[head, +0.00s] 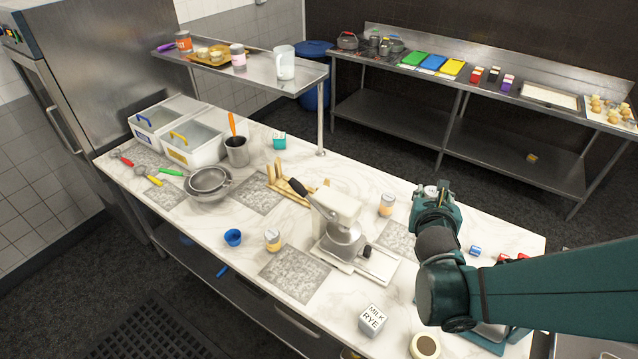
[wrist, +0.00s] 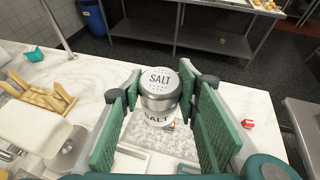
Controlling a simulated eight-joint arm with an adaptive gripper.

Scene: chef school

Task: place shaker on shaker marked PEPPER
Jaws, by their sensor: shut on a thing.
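A shaker with a silver lid marked SALT (wrist: 160,80) is between the green pads of my gripper (wrist: 160,95) in the wrist view. SALT is also printed on its white body. My gripper (head: 433,197) is shut on it in the head view, above the marble counter near its back edge. The shaker (head: 431,190) is mostly hidden there by my gripper. No label reading PEPPER is legible in either view. A small can-shaped container (head: 387,205) with an orange label stands left of my gripper. A similar one (head: 272,240) stands farther left.
A white stand mixer (head: 340,215) stands left of my gripper. Small red and blue items (head: 475,251) lie to the right. A wooden rack (head: 285,186) and a steel pot (head: 237,151) stand farther left.

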